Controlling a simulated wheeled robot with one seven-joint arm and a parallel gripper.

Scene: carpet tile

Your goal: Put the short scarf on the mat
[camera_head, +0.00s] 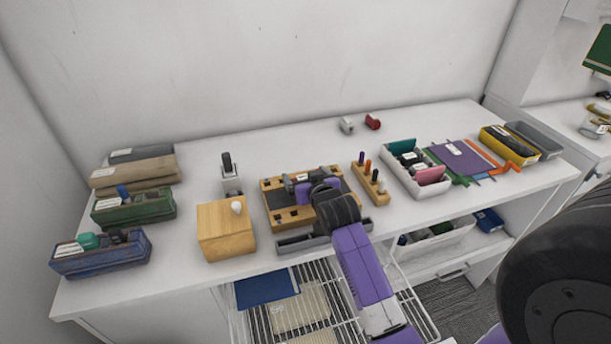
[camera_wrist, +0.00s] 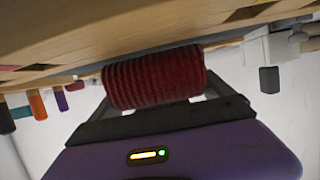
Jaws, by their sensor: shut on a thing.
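My gripper (camera_head: 303,188) is at the wooden tray with square slots (camera_head: 290,217), near the middle of the table. In the wrist view its two dark fingers are shut on a dark red ribbed roll (camera_wrist: 155,80), which looks like rolled cloth and may be the short scarf. The wooden surface is close to the roll there; I cannot tell whether they touch. In the head view my arm and gripper hide the roll. A flat purple piece with a white label (camera_head: 460,157) lies at the right; I cannot tell whether it is the mat.
A wooden block with a knob (camera_head: 226,228) stands left of the tray, and a peg rack (camera_head: 371,184) right of it. A white bin (camera_head: 414,172) and yellow box (camera_head: 509,143) stand farther right. Boxes (camera_head: 133,205) fill the left end. The back strip is mostly clear.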

